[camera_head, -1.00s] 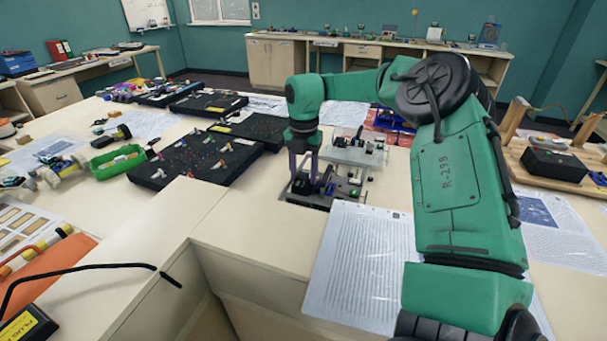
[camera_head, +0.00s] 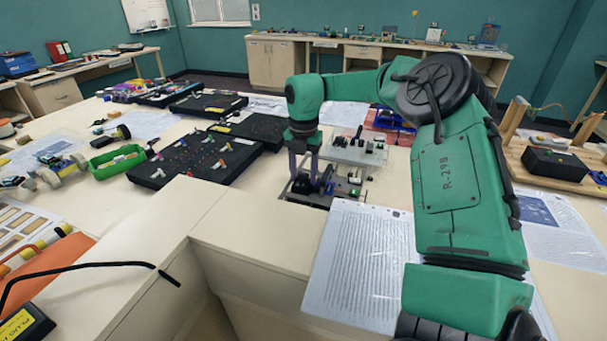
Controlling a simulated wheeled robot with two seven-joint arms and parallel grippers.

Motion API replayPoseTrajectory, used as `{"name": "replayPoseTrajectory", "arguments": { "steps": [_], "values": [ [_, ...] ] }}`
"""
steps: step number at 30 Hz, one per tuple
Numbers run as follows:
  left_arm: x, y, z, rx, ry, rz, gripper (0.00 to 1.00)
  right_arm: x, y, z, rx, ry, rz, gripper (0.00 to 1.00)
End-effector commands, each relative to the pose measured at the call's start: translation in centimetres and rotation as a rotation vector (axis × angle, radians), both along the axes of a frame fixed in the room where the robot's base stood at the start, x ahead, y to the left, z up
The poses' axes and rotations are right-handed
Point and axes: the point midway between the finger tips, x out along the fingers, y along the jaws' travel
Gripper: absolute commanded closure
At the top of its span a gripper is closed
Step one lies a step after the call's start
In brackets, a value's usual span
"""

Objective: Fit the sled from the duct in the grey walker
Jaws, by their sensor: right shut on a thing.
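My right gripper (camera_head: 304,178) reaches straight down from the green right arm. It is shut on a small dark part that I take to be the sled, mostly hidden by the fingers. It is low over the left side of a dark grey mechanism (camera_head: 346,187) with black and pale parts on it, which may be the grey walker. I cannot tell whether the held part is seated in it or just above it. A lighter grey plate with black parts (camera_head: 345,153) stands just behind. I cannot make out the duct. My left gripper is not in view.
A black board with small parts (camera_head: 158,178) and a green tray (camera_head: 104,170) lie to the left. Printed sheets (camera_head: 362,265) lie in front on the right. A wooden stand with a black box (camera_head: 556,163) is at the right. The table's front edge is close to the gripper.

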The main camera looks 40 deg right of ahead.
Motion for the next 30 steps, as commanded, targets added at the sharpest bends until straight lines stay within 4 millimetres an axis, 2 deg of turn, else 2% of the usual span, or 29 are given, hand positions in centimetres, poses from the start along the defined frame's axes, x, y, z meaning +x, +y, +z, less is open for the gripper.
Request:
{"name": "replayPoseTrajectory", "arguments": {
  "steps": [5,6,8,23,30],
  "values": [
    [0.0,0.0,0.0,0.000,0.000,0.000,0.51,-0.1,0.0,-0.2,0.002,0.005,0.000,0.97],
    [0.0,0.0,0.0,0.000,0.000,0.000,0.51,-0.1,0.0,-0.2,0.002,0.005,0.000,0.37],
    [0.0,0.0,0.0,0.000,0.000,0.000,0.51,-0.1,0.0,-0.2,0.002,0.005,0.000,0.14],
    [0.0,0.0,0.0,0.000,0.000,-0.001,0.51,-0.2,0.0,-0.2,0.001,0.009,-0.001,0.13],
    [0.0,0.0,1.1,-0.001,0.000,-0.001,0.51,-0.1,0.0,1.4,0.001,0.005,-0.001,0.13]
  ]
}}
